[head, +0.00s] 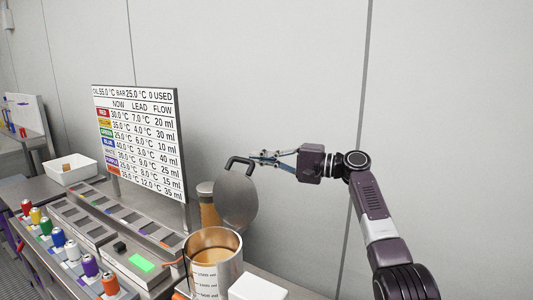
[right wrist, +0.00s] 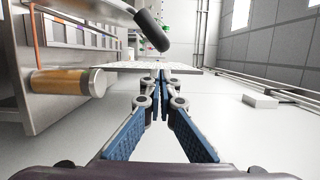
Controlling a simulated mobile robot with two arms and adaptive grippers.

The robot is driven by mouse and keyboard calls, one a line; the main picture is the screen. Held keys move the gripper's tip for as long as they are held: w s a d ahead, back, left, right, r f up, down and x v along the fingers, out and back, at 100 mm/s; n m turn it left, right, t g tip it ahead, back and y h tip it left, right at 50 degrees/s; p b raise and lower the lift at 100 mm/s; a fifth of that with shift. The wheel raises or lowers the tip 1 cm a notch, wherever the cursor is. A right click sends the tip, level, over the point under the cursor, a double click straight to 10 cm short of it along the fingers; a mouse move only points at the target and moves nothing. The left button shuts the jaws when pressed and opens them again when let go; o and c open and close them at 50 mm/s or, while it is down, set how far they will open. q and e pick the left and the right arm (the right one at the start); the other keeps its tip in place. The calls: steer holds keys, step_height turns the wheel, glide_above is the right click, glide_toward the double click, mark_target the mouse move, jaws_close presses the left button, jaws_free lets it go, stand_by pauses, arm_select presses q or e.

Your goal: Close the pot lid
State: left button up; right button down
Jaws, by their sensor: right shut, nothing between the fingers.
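The pot (head: 207,272) is a metal vessel with volume marks and amber liquid inside, at the bottom centre of the head view. Its round grey lid (head: 236,203) stands steeply tilted open above the back rim. A dark handle (head: 240,161) sits at the lid's upper edge; a dark bar that looks like this handle shows in the right wrist view (right wrist: 149,30). My right gripper (head: 260,157) is shut and empty, with its tips close to the handle on its right. Whether they touch it I cannot tell. My left gripper is not in view.
A readings board (head: 140,140) stands behind the bench. An amber cylinder (head: 208,208) stands behind the pot, and a white box (head: 257,287) is in front right of it. Coloured bottles (head: 58,238) line the left. The space right of the lid holds only my arm.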

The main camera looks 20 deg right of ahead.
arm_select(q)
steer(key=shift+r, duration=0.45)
arm_select(e)
steer(key=shift+s+a, duration=0.5)
steer(key=shift+a, duration=0.3)
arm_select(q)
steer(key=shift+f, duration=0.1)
arm_select(e)
steer(key=shift+s, duration=0.1)
